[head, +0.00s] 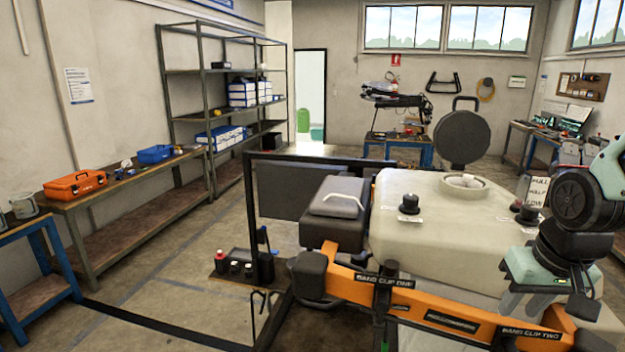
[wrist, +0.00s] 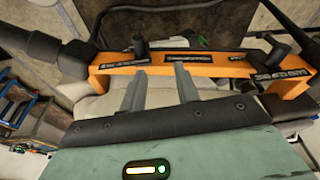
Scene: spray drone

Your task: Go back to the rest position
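The spray drone fills the lower right of the head view, with a cream tank (head: 400,225) and an orange front bar (head: 345,285) labelled "BAND CLIP ONE" and "BAND CLIP TWO". Its round black lid (head: 462,138) stands open behind the filler neck (head: 463,186). My gripper (head: 515,303) hangs at the right, in front of the tank and near the "BAND CLIP TWO" end. In the wrist view my gripper (wrist: 158,82) has its two grey fingers apart with nothing between them. The orange bar (wrist: 210,65) runs across beyond the fingertips. Whether the fingers touch the drone I cannot tell.
A workbench (head: 130,190) with an orange toolbox (head: 75,185) and a blue bin (head: 155,154) runs along the left wall. Metal shelving (head: 176,100) stands behind it. A small tray with bottles (head: 237,268) sits left of the drone. The floor at left centre is clear.

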